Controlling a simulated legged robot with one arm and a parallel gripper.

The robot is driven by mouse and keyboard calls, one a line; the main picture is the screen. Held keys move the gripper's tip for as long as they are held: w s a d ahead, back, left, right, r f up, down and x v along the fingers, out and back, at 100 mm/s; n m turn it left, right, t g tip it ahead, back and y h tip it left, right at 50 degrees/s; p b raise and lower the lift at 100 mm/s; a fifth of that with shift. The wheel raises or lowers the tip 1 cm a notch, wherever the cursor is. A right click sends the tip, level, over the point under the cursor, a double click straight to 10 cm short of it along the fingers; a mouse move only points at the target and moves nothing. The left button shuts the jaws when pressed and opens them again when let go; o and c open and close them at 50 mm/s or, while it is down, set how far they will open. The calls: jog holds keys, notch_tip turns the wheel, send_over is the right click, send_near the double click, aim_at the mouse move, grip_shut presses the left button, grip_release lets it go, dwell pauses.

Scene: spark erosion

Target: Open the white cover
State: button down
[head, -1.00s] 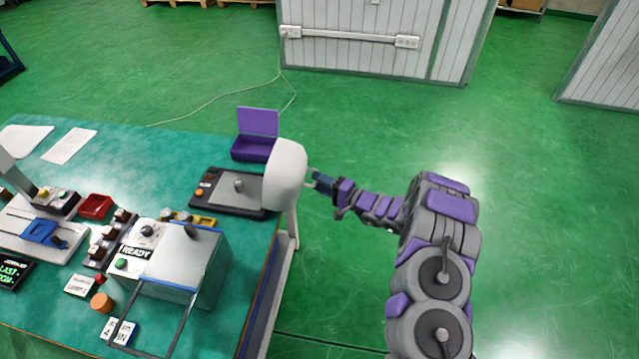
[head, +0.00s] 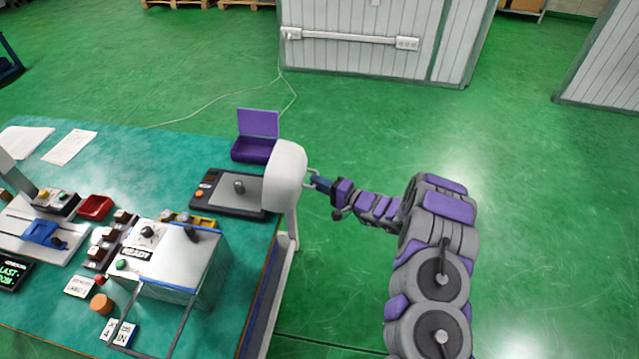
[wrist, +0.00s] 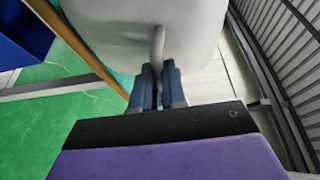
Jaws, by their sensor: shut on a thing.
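The white cover (head: 285,176) is a rounded white shell at the right edge of the bench. It stands beside a dark flat device (head: 228,192) with a grey top plate and a knob, leaving that device uncovered. My gripper (head: 314,180) reaches the cover from its right side. In the wrist view my gripper (wrist: 155,86) is shut on the cover's handle (wrist: 158,48), a thin pale loop on the white cover (wrist: 118,25). The far end of the handle and the cover's hinge are hidden.
The bench (head: 160,180) holds a purple open box (head: 254,149) behind the device, a grey machine box (head: 180,262) in front, and several small controls to the left. Green floor to the right is free.

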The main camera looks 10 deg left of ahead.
aim_at(303, 169)
dwell(0.3)
jog(key=shift+a+r+n+g+h+b, duration=0.2)
jog(key=shift+a+r+h, duration=0.1)
jog(key=shift+a+r, duration=0.25)
jog(key=shift+a+r+n+g+h+b, duration=0.15)
jog(key=shift+a+r+h, duration=0.15)
jog(key=shift+r, duration=0.35)
jog(key=shift+a+r+n+g+h+b, duration=0.25)
jog(key=shift+a+r+h+b, duration=0.5)
jog(key=shift+a+r+h, duration=0.75)
jog(key=shift+a, duration=0.2)
jog(key=c, duration=1.2)
grip_release()
jog(key=shift+w+a, duration=0.1)
jog(key=v, duration=0.5)
jog(key=p+v, duration=0.1)
jog(key=v, duration=0.5)
jog(key=p+v, duration=0.1)
jog(key=v, duration=0.5)
jog(key=shift+d+f, duration=0.25)
jog(key=shift+d, duration=0.15)
